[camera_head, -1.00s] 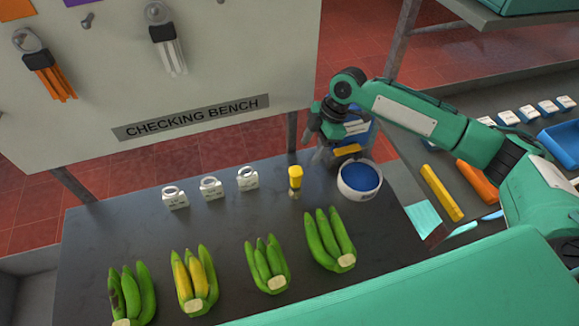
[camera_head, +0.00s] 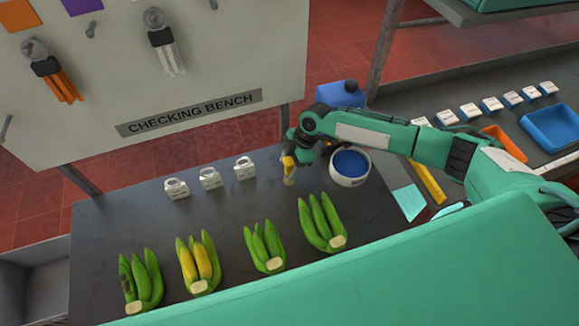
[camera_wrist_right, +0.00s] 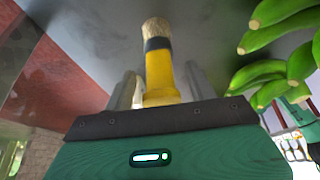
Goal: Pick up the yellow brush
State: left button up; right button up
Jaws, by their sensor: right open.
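The yellow brush (camera_head: 288,161) stands on the dark bench just left of the white bowl, partly hidden by my right gripper (camera_head: 297,160). In the right wrist view the brush (camera_wrist_right: 160,75) shows a yellow handle, a dark band and pale bristles pointing away from the wrist. There my right gripper (camera_wrist_right: 158,92) is open, with one finger on each side of the handle. Whether the fingers touch it I cannot tell. My left gripper is not in view.
The white bowl (camera_head: 346,180) with blue inside stands right beside my gripper. Several banana bunches (camera_head: 322,222) lie along the front of the bench (camera_head: 222,222). White labelled blocks (camera_head: 210,178) stand at the back left. A blue container (camera_head: 340,94) is behind my arm.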

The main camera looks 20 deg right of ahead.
jog(key=shift+x, duration=0.9)
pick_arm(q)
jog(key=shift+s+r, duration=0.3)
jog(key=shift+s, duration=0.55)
pick_arm(e)
jog(key=shift+s, duration=0.1)
jog(key=c, duration=1.1)
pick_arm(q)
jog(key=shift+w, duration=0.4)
pick_arm(e)
jog(key=shift+r, duration=0.2)
